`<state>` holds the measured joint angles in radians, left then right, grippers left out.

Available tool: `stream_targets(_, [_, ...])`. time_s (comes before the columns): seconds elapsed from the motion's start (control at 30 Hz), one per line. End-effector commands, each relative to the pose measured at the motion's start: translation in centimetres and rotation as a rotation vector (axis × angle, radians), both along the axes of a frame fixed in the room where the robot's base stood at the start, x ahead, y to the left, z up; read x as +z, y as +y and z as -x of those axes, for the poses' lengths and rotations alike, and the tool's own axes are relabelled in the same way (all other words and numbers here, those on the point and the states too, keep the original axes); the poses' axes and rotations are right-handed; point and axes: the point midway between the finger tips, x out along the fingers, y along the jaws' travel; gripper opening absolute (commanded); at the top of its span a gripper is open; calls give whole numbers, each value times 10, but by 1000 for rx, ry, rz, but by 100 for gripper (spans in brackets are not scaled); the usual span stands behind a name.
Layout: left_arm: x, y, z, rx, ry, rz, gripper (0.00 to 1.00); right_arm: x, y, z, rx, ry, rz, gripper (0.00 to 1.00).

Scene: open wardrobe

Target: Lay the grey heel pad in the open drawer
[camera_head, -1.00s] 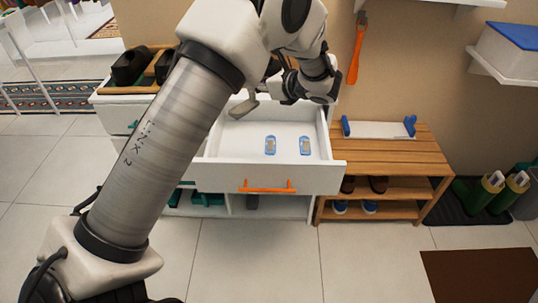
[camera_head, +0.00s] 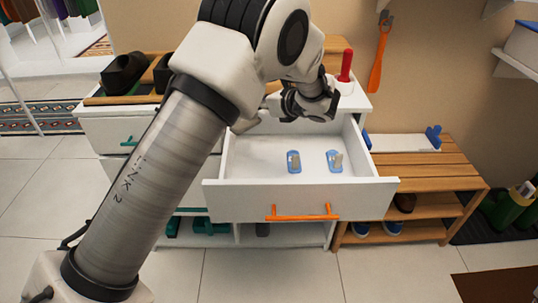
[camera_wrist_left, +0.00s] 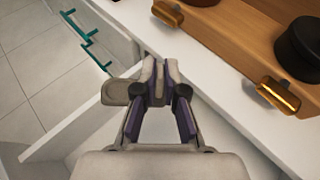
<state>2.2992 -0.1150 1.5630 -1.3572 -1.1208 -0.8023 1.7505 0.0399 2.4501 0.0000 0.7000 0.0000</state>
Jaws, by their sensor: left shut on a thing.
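My left gripper (camera_head: 266,113) is shut on the grey heel pad (camera_head: 245,124) near the back left corner of the open drawer (camera_head: 235,204). In the left wrist view the gripper (camera_wrist_left: 158,82) has its fingers together, and the pad (camera_wrist_left: 118,92) sticks out to their left. The pad appears to be above the drawer's back left part; its exact height cannot be told. The drawer is white with an orange handle and is pulled out. My arm covers part of its left side. My right gripper is not in view.
Two small blue-and-grey things (camera_head: 294,162) (camera_head: 335,161) lie in the drawer; the floor around them is clear. A wooden tray with dark shoes (camera_head: 125,72) and a red-handled thing (camera_head: 346,66) stand on the cabinet top. A slatted wooden bench (camera_head: 440,172) is right of the drawer.

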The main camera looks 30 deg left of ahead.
Motion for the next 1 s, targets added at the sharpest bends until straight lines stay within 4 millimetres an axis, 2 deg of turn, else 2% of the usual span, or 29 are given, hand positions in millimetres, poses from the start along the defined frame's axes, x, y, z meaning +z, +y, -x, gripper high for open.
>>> stream_targets(0.03, [-20, 0, 1, -1, 8, 0, 0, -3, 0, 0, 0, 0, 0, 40])
stream_targets(0.1, [-43, 0, 1, 0, 6, -1, 0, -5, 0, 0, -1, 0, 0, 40])
stream_targets(0.2, [-73, 0, 0, -1, 5, 0, 0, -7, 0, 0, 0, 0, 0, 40])
stream_targets(0.3, [-92, 0, 0, 1, 2, 1, 0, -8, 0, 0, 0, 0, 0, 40])
stream_targets(0.43, [-106, 0, 0, 0, 1, 0, 0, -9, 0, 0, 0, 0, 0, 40])
stream_targets(0.6, [-135, 0, 0, 1, 2, 1, 0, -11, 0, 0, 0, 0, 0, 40])
stream_targets(0.93, [-141, 0, 0, 0, 0, 0, 0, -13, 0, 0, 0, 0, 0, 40])
stream_targets(1.0, [-140, 0, 0, 0, 0, 0, 31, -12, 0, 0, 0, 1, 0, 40])
